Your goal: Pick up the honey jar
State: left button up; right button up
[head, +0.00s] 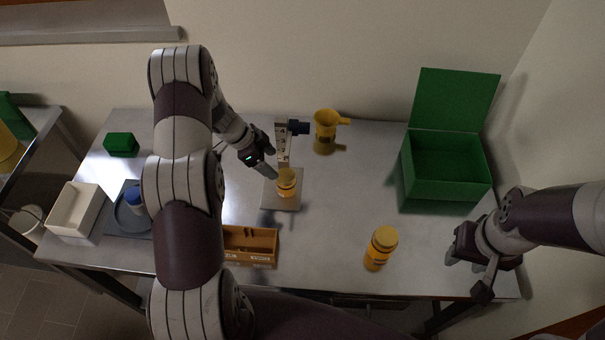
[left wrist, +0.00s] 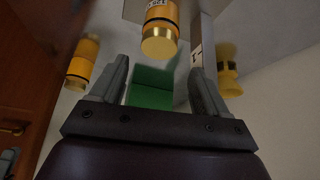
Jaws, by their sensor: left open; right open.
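Two similar amber jars with gold lids and dark-edged labels stand upright; I cannot read which is honey. One jar (head: 287,185) stands on the metal base plate (head: 270,200) of a small post stand (head: 283,145). The other jar (head: 380,252) stands nearer, toward the front right. My left gripper (head: 268,163) is open and empty, just to the left of the jar on the plate. In the left wrist view that jar (left wrist: 160,22) shows beyond the open fingers (left wrist: 158,78), not between them. My right gripper (head: 466,276) is open and empty over the table's right front.
An open green box (head: 447,188) is at right. A wooden tray (head: 250,262) lies at front. The table (head: 330,215) is clear between the jars.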

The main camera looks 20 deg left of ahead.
aim_at(284, 174)
pick_arm(q)
jog(key=p+x, duration=0.1)
jog(key=x, duration=0.5)
jog(key=shift+w+f, duration=0.25)
jog(key=shift+f, duration=0.15)
jog(key=shift+d+f+p, duration=0.2)
jog(key=shift+f+p, duration=0.15)
jog(key=shift+p, duration=0.1)
jog(key=p+x, duration=0.1)
jog(key=x, duration=0.2)
jog(key=shift+s+d+f+p, duration=0.1)
jog(key=shift+s+f+p, duration=0.25)
jog(key=shift+f+p, duration=0.1)
jog(key=shift+w+d+f, duration=0.1)
jog(key=shift+w+f, duration=0.05)
jog(key=shift+f, duration=0.2)
jog(key=shift+w+f, duration=0.1)
jog(key=c, duration=1)
